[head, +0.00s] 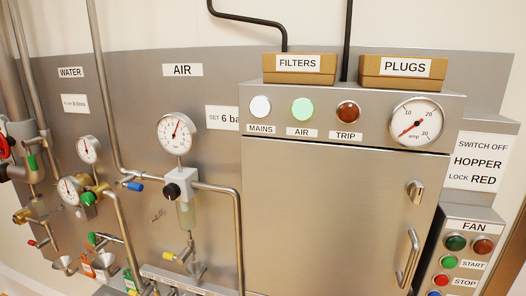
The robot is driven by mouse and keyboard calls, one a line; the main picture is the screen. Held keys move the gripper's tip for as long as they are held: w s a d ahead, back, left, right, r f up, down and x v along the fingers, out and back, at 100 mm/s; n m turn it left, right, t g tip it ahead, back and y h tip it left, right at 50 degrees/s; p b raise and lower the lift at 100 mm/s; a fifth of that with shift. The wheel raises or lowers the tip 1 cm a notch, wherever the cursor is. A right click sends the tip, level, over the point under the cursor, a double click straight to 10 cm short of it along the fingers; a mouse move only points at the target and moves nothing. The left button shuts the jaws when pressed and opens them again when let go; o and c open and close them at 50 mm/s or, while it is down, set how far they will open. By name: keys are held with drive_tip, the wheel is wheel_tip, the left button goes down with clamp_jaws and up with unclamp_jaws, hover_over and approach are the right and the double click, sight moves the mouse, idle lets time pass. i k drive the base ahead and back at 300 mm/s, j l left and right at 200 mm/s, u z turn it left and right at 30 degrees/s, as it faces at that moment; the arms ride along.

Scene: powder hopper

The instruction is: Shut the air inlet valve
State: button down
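Under the AIR label (182,70), a steel pipe (103,90) comes down and bends right into a regulator with a black knob (172,191). A small valve with a blue handle (136,186) sits on this pipe just left of the regulator. No label names it, but it is the valve on the pipe entering the regulator. Its handle appears to lie roughly along the pipe, though it is small. A round gauge (175,133) stands above the regulator, and a yellow-handled valve (170,256) is below. My gripper is not in view.
A steel cabinet (335,220) with lamps, an amp gauge (416,122) and a door handle (408,258) juts out at right. FILTERS (299,68) and PLUGS (402,72) boxes are on top. Water gauges and several coloured valves crowd the lower left. A FAN panel (465,255) is far right.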

sight(127, 181)
drive_tip(key=u, duration=1.35)
drive_tip(key=i+j, duration=0.35)
drive_tip(key=i+j+z, duration=0.1)
drive_tip(key=i+j, duration=0.3)
drive_tip(key=j, duration=0.15)
drive_tip(key=i+j, duration=0.35)
drive_tip(key=j, duration=0.15)
drive_tip(key=i+j+z, duration=0.1)
drive_tip(key=i+j, duration=0.55)
drive_tip(key=j, duration=0.35)
drive_tip(key=l, duration=0.2)
drive_tip(key=z, duration=0.05)
